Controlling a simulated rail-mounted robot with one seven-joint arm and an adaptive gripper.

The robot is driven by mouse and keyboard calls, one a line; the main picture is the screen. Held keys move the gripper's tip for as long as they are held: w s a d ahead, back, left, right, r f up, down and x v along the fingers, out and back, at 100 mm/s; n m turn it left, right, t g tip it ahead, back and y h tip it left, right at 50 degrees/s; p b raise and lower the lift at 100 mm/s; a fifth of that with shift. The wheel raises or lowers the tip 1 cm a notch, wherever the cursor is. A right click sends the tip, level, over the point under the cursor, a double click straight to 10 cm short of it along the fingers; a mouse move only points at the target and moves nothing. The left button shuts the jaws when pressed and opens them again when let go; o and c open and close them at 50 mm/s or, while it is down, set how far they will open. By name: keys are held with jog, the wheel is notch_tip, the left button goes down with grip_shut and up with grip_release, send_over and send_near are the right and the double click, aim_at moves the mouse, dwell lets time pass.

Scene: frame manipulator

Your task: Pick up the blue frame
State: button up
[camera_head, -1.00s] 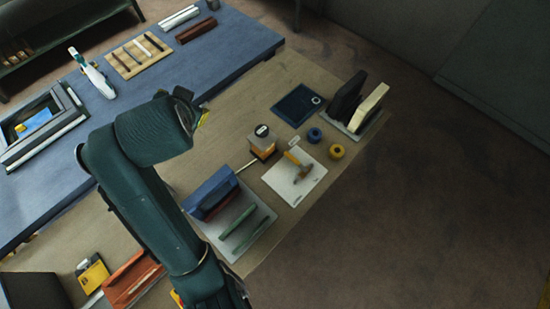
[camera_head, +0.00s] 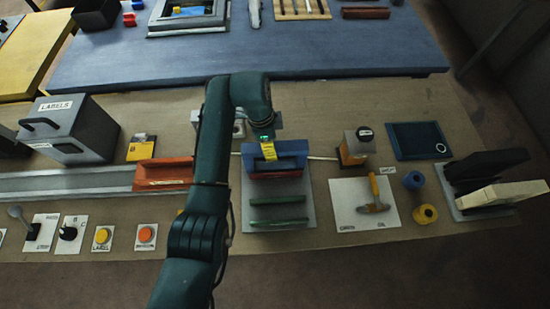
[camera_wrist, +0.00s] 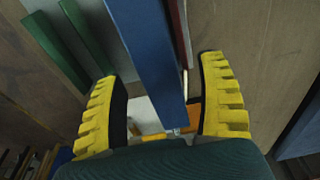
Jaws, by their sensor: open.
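The blue frame (camera_head: 296,147) stands upright at the back of a grey rack (camera_head: 250,212), with a red frame (camera_head: 275,174) just in front of it and two green frames (camera_head: 278,199) nearer the front. My gripper (camera_head: 267,149) is at the blue frame's top, left of its middle. In the wrist view the blue frame (camera_wrist: 150,50) runs as a long bar between the open yellow fingers of my gripper (camera_wrist: 160,72).
An orange-red tray (camera_head: 163,174) is close on the left. A thin rod lies behind the rack.

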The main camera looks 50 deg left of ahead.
jog(key=f, duration=0.1)
jog(key=d+f, duration=0.1)
jog(key=f, duration=0.1)
jog(key=w+f, duration=0.1)
jog(key=f, duration=0.1)
jog(key=shift+w+d+f+b, duration=0.1)
jog(key=shift+d+b, duration=0.05)
jog(key=shift+b, duration=0.2)
grip_shut()
jog(key=shift+r, duration=0.2)
